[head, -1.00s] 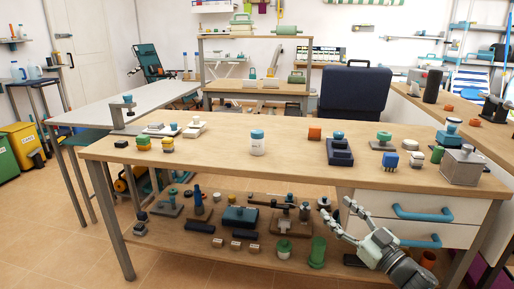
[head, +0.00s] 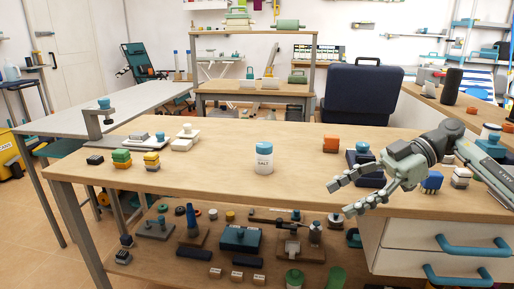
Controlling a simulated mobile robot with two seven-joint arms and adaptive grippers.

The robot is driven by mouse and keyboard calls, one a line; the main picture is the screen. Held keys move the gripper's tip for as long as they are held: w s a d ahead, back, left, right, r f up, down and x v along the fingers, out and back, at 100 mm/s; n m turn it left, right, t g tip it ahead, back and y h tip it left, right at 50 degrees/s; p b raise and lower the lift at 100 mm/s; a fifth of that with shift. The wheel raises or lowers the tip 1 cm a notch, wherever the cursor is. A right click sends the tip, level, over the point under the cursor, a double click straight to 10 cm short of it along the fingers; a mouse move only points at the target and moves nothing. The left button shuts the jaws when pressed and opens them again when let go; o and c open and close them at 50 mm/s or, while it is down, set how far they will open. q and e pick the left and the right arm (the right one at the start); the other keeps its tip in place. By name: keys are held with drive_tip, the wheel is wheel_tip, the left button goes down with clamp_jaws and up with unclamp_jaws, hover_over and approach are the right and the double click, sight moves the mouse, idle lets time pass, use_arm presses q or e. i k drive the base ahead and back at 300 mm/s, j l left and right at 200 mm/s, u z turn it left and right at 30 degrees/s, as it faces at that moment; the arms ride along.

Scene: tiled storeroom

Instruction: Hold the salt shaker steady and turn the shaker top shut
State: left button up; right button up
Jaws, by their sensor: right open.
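The salt shaker (head: 264,161) stands upright on the wooden workbench (head: 225,185). It has a white body with a label and a blue top (head: 264,142). I cannot tell whether the top is fully turned shut. My right gripper (head: 338,199) is open and empty over the front part of the bench, to the right of the shaker and clearly apart from it. Its two fingers point left. It partly hides a dark blue block behind it. My left gripper is not in view.
Left of the shaker are white blocks (head: 182,144), a yellow-and-green stack (head: 121,158) and a small dark block (head: 95,159). The bench around the shaker is clear. Drawers with blue handles (head: 470,246) are below right.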

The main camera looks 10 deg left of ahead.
sight(264, 148)
drive_tip(key=i+j, duration=0.25)
drive_tip(key=i, duration=0.15)
drive_tip(key=i+j, duration=0.25)
drive_tip(key=i, duration=0.15)
